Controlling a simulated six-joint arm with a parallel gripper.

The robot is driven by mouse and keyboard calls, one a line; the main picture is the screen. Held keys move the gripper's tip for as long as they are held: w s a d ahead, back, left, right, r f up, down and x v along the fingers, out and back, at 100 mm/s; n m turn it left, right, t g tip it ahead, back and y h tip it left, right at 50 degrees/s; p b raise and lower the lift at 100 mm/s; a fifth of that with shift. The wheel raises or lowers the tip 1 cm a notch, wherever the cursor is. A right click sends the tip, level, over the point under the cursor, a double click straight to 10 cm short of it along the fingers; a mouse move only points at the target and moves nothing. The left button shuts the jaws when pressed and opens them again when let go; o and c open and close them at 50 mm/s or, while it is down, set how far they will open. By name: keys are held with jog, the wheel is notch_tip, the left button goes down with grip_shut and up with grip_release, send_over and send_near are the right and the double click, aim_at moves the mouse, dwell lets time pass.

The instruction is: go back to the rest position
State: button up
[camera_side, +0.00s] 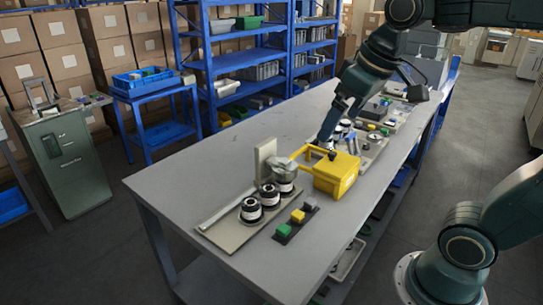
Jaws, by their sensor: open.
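My gripper (326,143) is at the end of my dark green arm, which comes down from the upper right. It points down at the far side of a yellow box (336,176) on the grey table (160,176). The fingertips are small and dark here, partly lost against the things behind them. The jaws are open, and I see nothing held. I cannot tell whether the fingers touch the yellow box.
Left of the box, a beige fixture (222,212) carries several black-and-white rolls (250,209). A dark strip (291,226) holds green and yellow blocks. More parts crowd the table behind my gripper. The table's left part is clear. A blue shelf (240,60) stands behind.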

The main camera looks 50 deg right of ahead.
jog(key=s+a+f+t, duration=0.1)
jog(key=s+f, duration=0.3)
jog(key=s, duration=0.3)
jog(key=shift+s+a+f, duration=0.25)
jog(key=shift+s+f, duration=0.15)
jog(key=shift+c, duration=0.4)
